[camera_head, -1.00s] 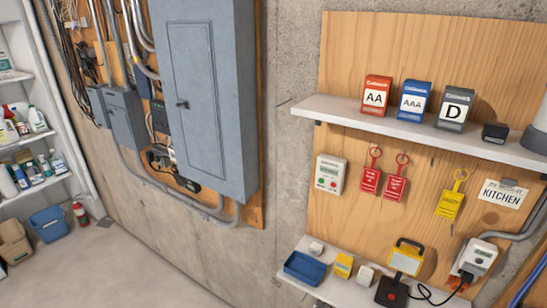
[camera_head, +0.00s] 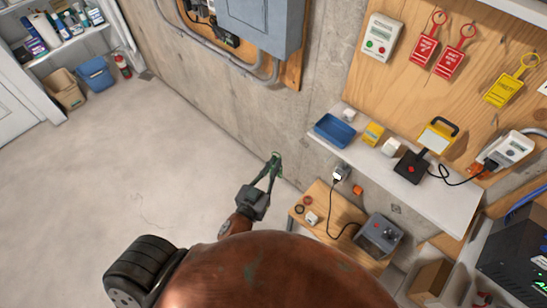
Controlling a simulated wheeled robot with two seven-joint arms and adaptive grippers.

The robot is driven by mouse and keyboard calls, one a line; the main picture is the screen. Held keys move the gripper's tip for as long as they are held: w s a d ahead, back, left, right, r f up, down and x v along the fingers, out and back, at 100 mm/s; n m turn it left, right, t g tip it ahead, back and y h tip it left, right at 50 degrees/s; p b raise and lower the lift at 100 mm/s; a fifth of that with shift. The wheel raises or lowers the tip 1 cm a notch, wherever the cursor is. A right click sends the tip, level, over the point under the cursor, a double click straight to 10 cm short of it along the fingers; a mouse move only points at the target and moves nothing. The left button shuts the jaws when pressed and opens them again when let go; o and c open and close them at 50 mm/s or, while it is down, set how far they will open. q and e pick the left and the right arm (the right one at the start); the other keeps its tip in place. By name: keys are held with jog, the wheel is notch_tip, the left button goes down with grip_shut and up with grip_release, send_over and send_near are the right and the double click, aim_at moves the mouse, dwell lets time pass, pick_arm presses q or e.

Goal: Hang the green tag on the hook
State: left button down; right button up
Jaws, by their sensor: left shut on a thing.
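My left gripper (camera_head: 273,168) is near the middle of the picture, pointing up and away from me, over the floor beside the concrete wall. Its fingers are shut on a small green thing (camera_head: 276,155), most likely the green tag; only a bit of green shows at the fingertips and its shape is hard to tell. On the wooden board (camera_head: 455,95) at the upper right hang two red tags (camera_head: 425,46) (camera_head: 451,62) and a yellow tag (camera_head: 503,90). An empty hook is too small to make out surely. The gripper is well apart from the board. My right gripper is out of view.
Below the board, a white shelf (camera_head: 455,195) holds a blue tray (camera_head: 333,130), a yellow work lamp (camera_head: 437,135) and chargers. A lower wooden surface (camera_head: 322,193) carries a grey device (camera_head: 378,236). A grey electrical panel (camera_head: 262,25) is on the wall. The floor at left is clear.

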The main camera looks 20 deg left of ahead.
pick_arm(q)
jog(key=w+r+m+g+h+p, duration=0.1)
jog(key=w+r+p, duration=0.5)
jog(key=w+r, duration=0.55)
jog(key=w+r+h+p, duration=0.1)
jog(key=w+r+p, duration=0.55)
jog(key=r, duration=0.75)
jog(key=w+a+r+y+p, duration=0.1)
jog(key=w+r+p, duration=0.25)
jog(key=r, duration=0.85)
jog(key=w+a+r+p, duration=0.2)
jog(key=w+r, duration=0.2)
jog(key=r, duration=0.8)
jog(key=w+d+f+b, duration=0.1)
jog(key=w+d+b, duration=0.1)
jog(key=w, duration=0.6)
jog(key=shift+w+d+g, duration=0.25)
jog(key=shift+d+g, duration=0.15)
jog(key=shift+d, duration=0.2)
jog(key=shift+f, duration=0.1)
jog(key=c, duration=2)
grip_release()
